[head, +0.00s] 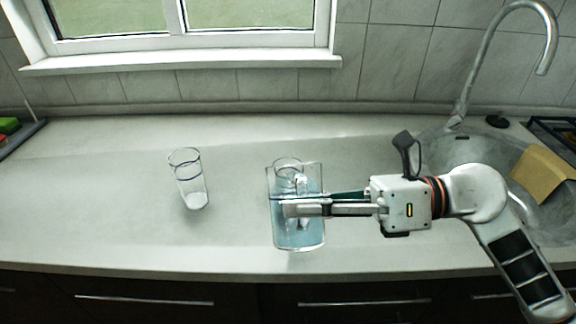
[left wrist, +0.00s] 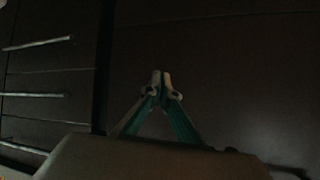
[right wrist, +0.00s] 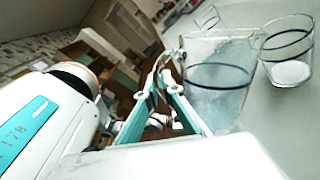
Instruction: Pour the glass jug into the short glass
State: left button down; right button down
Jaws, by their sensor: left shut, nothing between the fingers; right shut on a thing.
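The clear glass jug (head: 297,237) has a bluish lower part and stands roughly upright near the front of the counter. My right gripper (head: 292,209) reaches in from the right and is shut on the jug; the jug also shows beyond its fingers in the right wrist view (right wrist: 215,98). I cannot tell whether the jug touches the counter. A clear glass (head: 188,180) with a dark ring and whitish base stands to the left. Another glass (head: 287,163) is partly hidden behind the jug. I cannot tell which is the short glass. My left gripper (left wrist: 160,76) is shut and empty.
The sink (head: 440,150) and tall faucet (head: 480,60) are at the right. The window sill (head: 180,62) is at the back. The counter between the left glass and the jug is clear.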

jog(key=shift+a+r, duration=0.1)
jog(key=shift+r, duration=0.1)
jog(key=shift+w, duration=0.15)
jog(key=shift+w+r, duration=0.15)
jog(key=shift+r+p, duration=0.2)
jog(key=shift+p, duration=0.25)
jog(key=shift+w+r+m+p, duration=0.2)
jog(key=shift+r+m+p, duration=0.1)
jog(key=shift+m, duration=0.1)
jog(key=shift+r, duration=0.1)
